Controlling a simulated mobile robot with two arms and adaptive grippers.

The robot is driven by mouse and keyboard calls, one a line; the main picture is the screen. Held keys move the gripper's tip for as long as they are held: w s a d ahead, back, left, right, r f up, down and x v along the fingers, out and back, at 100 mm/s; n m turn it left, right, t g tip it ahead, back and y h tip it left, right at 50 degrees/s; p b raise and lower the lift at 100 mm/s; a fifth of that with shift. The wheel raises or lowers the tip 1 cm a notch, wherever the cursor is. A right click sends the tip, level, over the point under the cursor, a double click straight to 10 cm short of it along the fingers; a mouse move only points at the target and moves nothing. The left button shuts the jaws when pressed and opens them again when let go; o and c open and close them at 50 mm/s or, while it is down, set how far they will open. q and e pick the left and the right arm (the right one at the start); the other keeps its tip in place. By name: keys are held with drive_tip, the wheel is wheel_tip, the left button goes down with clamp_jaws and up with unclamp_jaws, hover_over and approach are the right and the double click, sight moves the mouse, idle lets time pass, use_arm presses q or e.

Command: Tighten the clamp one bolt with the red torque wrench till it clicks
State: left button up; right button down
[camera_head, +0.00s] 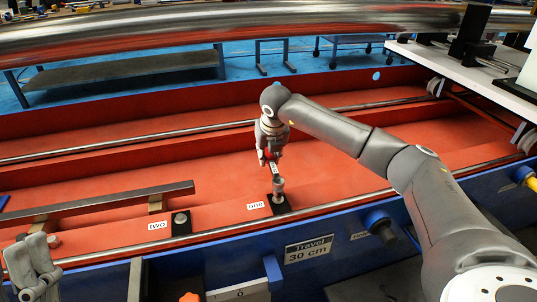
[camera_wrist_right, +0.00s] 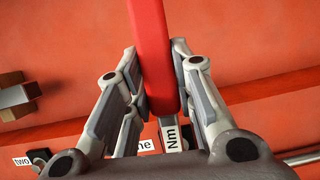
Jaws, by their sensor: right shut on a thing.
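The red torque wrench (camera_wrist_right: 152,55) is between the fingers of my right gripper (camera_wrist_right: 155,95), which is shut on it. A pale "Nm" plate (camera_wrist_right: 172,138) shows at the wrench's lower end.
Clamp two (camera_head: 181,223) sits to the left, beside the label "two" (camera_head: 158,225). A dark metal bar (camera_head: 100,203) lies on blocks further left. A long polished tube (camera_head: 250,20) crosses the top. The red bed (camera_head: 330,165) is clear behind clamp one.

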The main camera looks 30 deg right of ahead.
drive_tip(key=shift+r, duration=0.4)
wheel_tip(320, 180, up, 5)
drive_tip(key=p, duration=0.4)
idle(0.4)
